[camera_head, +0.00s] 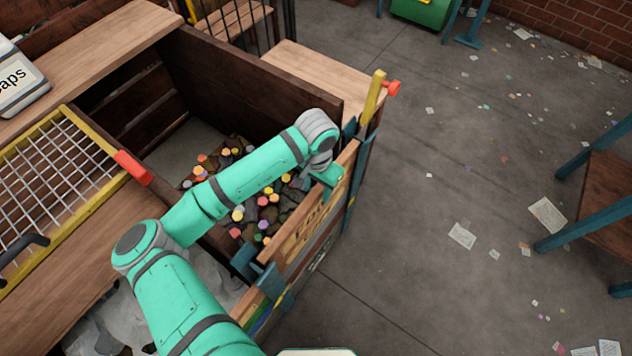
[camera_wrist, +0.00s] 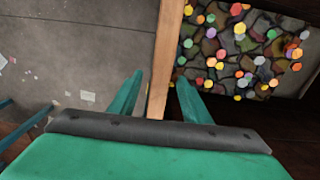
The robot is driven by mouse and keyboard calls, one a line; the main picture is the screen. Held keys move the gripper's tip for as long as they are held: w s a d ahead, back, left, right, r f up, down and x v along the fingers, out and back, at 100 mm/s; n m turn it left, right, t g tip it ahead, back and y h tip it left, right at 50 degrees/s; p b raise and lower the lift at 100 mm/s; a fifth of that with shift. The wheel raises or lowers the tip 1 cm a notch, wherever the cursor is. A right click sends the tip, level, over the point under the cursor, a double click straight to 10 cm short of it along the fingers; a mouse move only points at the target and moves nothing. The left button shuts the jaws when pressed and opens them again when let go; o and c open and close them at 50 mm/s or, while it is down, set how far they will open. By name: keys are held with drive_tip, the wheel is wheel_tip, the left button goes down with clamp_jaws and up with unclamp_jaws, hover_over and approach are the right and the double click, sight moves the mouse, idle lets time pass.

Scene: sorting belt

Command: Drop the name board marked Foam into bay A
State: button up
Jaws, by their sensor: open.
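A wooden name board (camera_head: 304,232) stands on edge at the front of a wooden bay. Its painted lettering begins with "Fo"; the rest is hard to read and partly hidden by my gripper. My gripper (camera_head: 330,178) is at the board's upper far part. In the wrist view my gripper (camera_wrist: 160,84) is open, with one finger on each side of the thin top edge of the board (camera_wrist: 168,45). I cannot tell whether the fingers touch it. No bay letter A is readable.
The bay holds many coloured caps (camera_head: 263,200) on dark lumps. A yellow-framed wire grid (camera_head: 60,165) with a red end lies at left. A sign ending in "aps" (camera_head: 18,80) sits top left. Blue brackets (camera_head: 245,262) flank the board. The grey floor (camera_head: 430,270) at right has scattered paper.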

wheel_tip(320, 180, down, 7)
drive_tip(key=shift+r, duration=0.1)
idle(0.3)
clamp_jaws()
drive_tip(key=shift+r, duration=0.15)
idle(1.6)
wheel_tip(320, 180, up, 21)
idle(0.6)
drive_tip(key=shift+w, duration=0.1)
